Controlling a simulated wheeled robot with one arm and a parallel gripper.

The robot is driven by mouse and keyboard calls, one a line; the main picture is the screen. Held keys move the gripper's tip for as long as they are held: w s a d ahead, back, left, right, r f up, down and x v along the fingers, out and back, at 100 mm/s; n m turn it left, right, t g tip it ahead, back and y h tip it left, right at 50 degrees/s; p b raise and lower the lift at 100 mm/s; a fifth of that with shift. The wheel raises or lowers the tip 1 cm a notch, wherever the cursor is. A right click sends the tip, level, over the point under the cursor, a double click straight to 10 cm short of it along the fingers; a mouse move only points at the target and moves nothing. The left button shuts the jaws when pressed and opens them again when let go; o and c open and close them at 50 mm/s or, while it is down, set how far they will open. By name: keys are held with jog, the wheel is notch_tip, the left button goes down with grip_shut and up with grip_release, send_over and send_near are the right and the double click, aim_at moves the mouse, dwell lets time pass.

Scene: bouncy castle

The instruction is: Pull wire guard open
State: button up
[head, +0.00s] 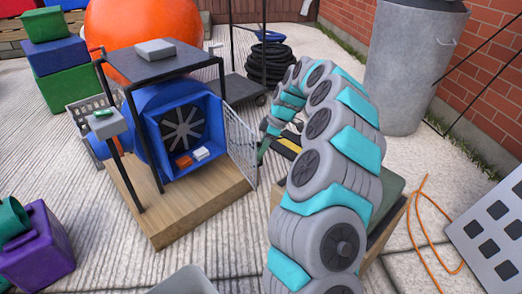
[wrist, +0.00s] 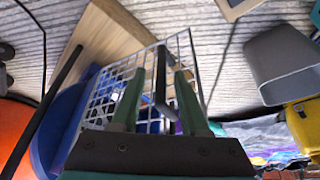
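The wire guard (head: 240,146) is a white grid panel at the right side of the blue blower housing (head: 150,132). It stands swung out from the opening, so the dark fan (head: 184,130) shows. My gripper (head: 262,150) is at the guard's outer edge, partly hidden by my arm. In the wrist view the guard (wrist: 112,92) lies behind the two green fingers. My gripper (wrist: 160,74) is open there, with a dark upright bar (wrist: 162,84), perhaps the guard's handle, between the fingers. Gaps show on both sides of the bar.
An orange block (head: 184,162) and a white block (head: 201,153) lie inside the housing. The blower stands on a wooden base (head: 190,212) under a dark-topped frame (head: 152,62). A grey bin (head: 412,65) and coiled black hose (head: 270,62) stand behind.

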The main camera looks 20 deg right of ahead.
jog(key=v, duration=0.8)
jog(key=shift+p, duration=0.45)
jog(key=shift+s+f, duration=0.1)
